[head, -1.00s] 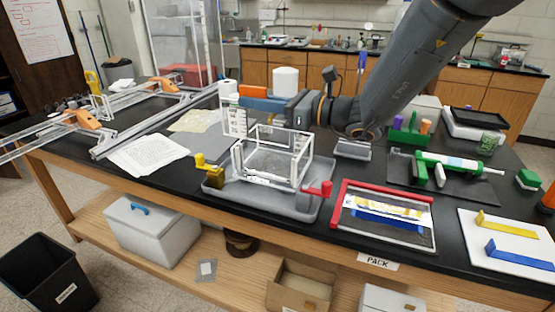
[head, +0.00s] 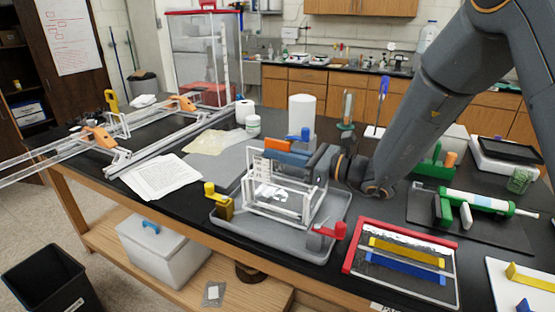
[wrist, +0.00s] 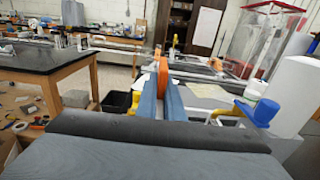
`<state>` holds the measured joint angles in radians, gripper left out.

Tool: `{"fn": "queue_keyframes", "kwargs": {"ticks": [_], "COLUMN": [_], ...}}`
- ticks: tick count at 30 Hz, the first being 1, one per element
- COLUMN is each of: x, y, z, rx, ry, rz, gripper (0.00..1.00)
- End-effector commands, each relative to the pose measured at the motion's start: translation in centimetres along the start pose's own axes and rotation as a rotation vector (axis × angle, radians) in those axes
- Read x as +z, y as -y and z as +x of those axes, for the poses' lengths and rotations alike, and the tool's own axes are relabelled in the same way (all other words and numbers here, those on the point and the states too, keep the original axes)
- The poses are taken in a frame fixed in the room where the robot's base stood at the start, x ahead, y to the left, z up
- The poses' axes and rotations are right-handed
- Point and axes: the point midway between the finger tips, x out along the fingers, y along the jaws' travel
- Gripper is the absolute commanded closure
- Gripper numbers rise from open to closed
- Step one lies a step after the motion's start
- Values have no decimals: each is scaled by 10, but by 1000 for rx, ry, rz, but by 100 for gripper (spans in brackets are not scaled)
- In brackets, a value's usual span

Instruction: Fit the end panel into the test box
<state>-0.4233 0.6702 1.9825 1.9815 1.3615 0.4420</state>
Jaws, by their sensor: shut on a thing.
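The test box (head: 287,212) is a clear box with white edges, standing in a grey tray (head: 237,244). My gripper (head: 283,152) is over the box's back edge, its blue fingers shut on an orange grip piece. The orange piece also shows between the fingers in the wrist view (wrist: 163,72). A white panel with small markings, seemingly the end panel (head: 258,164), hangs below the orange piece at the box's back left. Its lower part overlaps the box frame in the picture. I cannot tell whether it sits in the box's end or just behind it.
A yellow clamp (head: 218,201) and a red clamp (head: 328,234) flank the box on the tray. A white cylinder (head: 302,117) stands behind my gripper. A red-framed tray (head: 352,245) with yellow and blue bars lies right. Papers (head: 160,176) lie left.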

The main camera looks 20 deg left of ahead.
Motion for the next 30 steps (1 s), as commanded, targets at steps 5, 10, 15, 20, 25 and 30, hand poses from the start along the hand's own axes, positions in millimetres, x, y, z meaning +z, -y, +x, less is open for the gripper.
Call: {"fn": "queue_keyframes", "kwargs": {"ticks": [5,10,15,20,25,30], "x": [-19,-22,-23,-27,-32,-34], "y": [-1,0,0,0,0,0], "z": [0,0,0,0,0,0], "rx": [1,1,1,1,1,1], "ry": [-1,1,0,0,0,1], "rz": [2,-1,-1,0,0,0], "gripper": [100,100,100,100,100,100]}}
